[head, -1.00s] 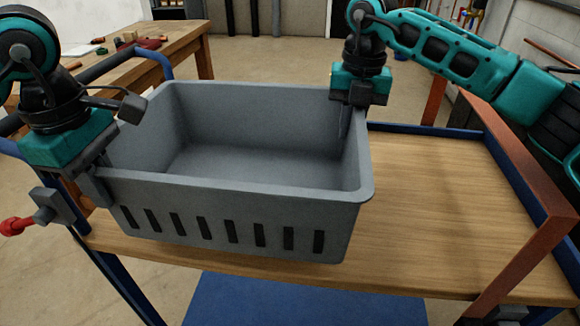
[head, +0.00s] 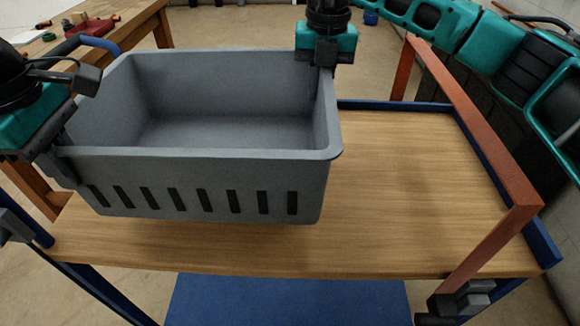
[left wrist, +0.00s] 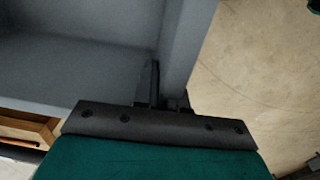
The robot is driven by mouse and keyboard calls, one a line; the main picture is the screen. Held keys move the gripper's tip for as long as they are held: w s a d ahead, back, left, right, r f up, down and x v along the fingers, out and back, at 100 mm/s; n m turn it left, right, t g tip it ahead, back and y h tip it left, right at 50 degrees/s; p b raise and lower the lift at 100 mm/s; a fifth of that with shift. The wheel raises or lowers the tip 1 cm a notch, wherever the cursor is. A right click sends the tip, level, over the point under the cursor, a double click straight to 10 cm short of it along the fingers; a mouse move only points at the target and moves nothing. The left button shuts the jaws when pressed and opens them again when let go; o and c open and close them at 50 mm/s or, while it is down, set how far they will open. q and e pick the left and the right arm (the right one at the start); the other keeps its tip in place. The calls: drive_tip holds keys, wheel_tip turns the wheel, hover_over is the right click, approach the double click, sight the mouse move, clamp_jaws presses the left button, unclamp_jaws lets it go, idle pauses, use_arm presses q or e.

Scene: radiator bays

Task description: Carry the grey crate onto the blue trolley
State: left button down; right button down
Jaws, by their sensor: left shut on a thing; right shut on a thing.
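The grey crate (head: 240,190) is an open-topped bin with dark slots along its front wall. It appears level over the left part of the wooden deck of the blue trolley (head: 420,190). Whether its base touches the deck is unclear. My left gripper (head: 62,160) is shut on the crate's left wall. In the left wrist view, the fingers (left wrist: 160,92) straddle the crate wall (left wrist: 187,45). My right gripper (head: 320,72) is shut on the far part of the crate's right wall. The crate looks empty; its underside is hidden.
An orange-red rail (head: 480,140) and post stand at the trolley's right end. A blue lip (head: 390,106) runs along the deck's back. The deck right of the crate is bare. A wooden workbench (head: 140,30) with small items stands at the back left.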

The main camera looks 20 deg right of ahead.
sight(103, 215)
use_arm(q)
drive_tip(key=shift+f, duration=0.1)
use_arm(e)
drive_tip(key=shift+f, duration=0.2)
